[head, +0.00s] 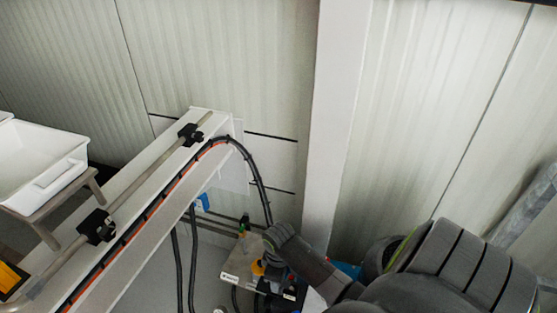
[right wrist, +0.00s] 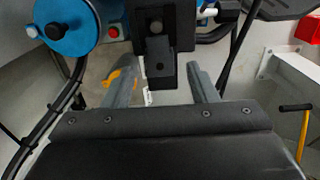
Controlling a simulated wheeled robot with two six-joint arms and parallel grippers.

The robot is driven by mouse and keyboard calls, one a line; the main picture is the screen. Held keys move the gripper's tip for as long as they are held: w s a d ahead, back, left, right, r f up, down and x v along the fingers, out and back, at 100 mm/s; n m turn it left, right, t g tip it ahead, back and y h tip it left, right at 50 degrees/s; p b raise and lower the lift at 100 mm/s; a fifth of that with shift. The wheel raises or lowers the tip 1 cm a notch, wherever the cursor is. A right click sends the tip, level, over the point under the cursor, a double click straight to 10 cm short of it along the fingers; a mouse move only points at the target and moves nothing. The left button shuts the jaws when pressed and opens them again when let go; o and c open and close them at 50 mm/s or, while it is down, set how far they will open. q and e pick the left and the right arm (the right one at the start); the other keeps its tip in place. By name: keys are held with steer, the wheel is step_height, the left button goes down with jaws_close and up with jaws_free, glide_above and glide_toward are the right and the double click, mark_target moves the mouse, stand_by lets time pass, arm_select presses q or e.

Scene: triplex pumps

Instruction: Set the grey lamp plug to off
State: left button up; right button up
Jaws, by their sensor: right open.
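I cannot pick out a grey lamp plug for certain in either view. My right gripper (right wrist: 165,80) is open, its two grey fingers apart. A yellow-orange part (right wrist: 119,76) lies by the left finger, partly hidden. In the head view my right arm reaches in from the right to a pale box (head: 238,270) with a label, and its fingertips cannot be made out. My left gripper is not in view.
A blue cylindrical housing (right wrist: 66,24) and dark cables stand at the upper left of the right wrist view. A yellow handle (right wrist: 301,130) is at the right. In the head view a white beam (head: 150,225) carries cables, and a white bin (head: 40,160) stands left.

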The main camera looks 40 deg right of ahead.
steer(key=shift+f, duration=2.25)
jaws_close()
steer(key=shift+w, duration=0.1)
